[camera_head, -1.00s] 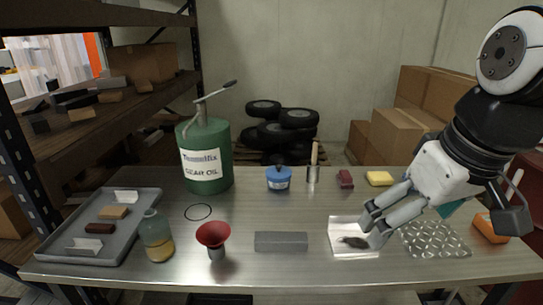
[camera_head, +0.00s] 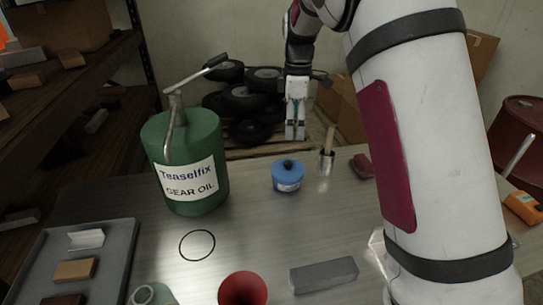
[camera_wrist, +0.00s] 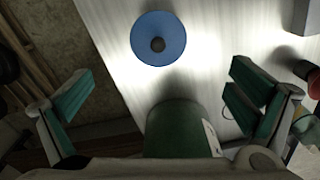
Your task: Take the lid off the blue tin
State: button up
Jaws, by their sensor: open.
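The blue tin (camera_head: 287,184) stands upright near the back of the metal table. Its blue lid (camera_head: 278,166) with a dark knob (camera_head: 287,164) is on it. In the wrist view I see the lid (camera_wrist: 143,38) from above as a round disc, the knob (camera_wrist: 158,44) near its middle. My gripper (camera_head: 295,136) points down behind and above the tin in the head view, apart from it. In the wrist view its two fingers are spread wide with nothing between them, and the lid lies beyond the fingertips.
The green gear oil can (camera_head: 185,150) with its pump stands left of the tin; it also shows in the wrist view (camera_wrist: 172,125). A metal cup with a wooden handle (camera_head: 326,160) stands close right of the tin. A grey block (camera_head: 323,275) and red funnel (camera_head: 243,288) are in front.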

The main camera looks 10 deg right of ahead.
jog(key=p, duration=0.1)
send_over(289, 162)
notch_tip(289, 162, down, 8)
jog(key=shift+w+d+f, duration=0.1)
jog(key=shift+f, duration=0.05)
jog(key=shift+f+p, duration=0.75)
jog(key=shift+f, duration=2.2)
jog(key=shift+s, duration=0.2)
jog(key=c, duration=1.9)
